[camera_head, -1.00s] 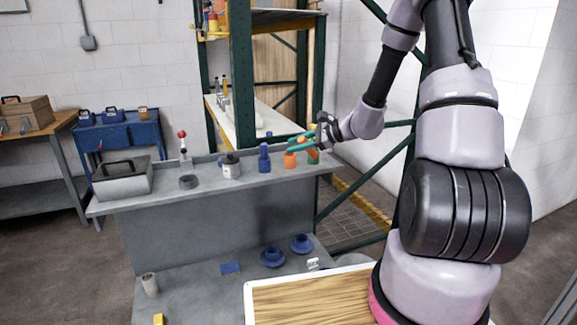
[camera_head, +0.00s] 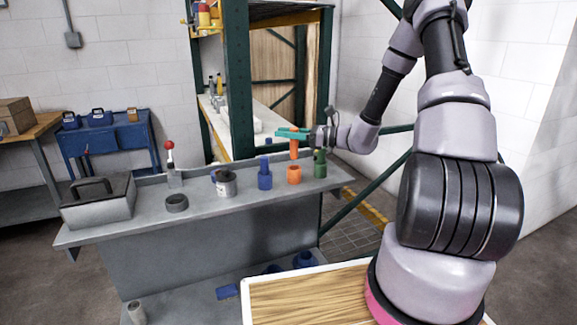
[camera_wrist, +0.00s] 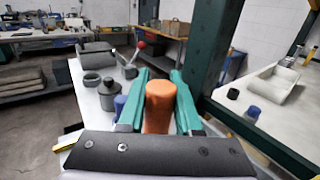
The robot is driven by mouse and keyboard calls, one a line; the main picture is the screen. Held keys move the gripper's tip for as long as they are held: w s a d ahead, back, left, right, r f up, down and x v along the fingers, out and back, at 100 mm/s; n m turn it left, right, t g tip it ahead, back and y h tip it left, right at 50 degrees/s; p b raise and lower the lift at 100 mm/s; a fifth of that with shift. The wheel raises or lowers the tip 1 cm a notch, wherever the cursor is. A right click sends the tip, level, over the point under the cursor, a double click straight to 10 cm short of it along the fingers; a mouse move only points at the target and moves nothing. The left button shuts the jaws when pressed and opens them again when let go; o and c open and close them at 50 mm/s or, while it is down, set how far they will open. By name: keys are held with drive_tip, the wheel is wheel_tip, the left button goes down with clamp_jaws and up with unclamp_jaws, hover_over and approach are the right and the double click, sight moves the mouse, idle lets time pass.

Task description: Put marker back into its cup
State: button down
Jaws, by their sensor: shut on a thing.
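My gripper (camera_head: 292,133) has teal fingers shut on an orange marker (camera_head: 294,149). It holds the marker upright above the workbench. The orange cup (camera_head: 294,175) stands on the bench just below the marker, seemingly with a small gap between them. In the wrist view the orange marker (camera_wrist: 160,108) stands between the two teal fingers of my gripper (camera_wrist: 159,76), and the orange cup is hidden there.
A blue cup (camera_head: 265,181) with a blue marker stands left of the orange cup. A green cup (camera_head: 320,169) stands close on its right. Further left are a grey can (camera_head: 226,184), a dark ring (camera_head: 177,203) and a toolbox (camera_head: 98,200). A green rack post (camera_head: 238,80) rises behind the bench.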

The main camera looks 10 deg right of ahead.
wheel_tip(320, 180, down, 8)
drive_tip(key=shift+r, duration=0.15)
idle(0.4)
drive_tip(key=c, duration=0.6)
unclamp_jaws()
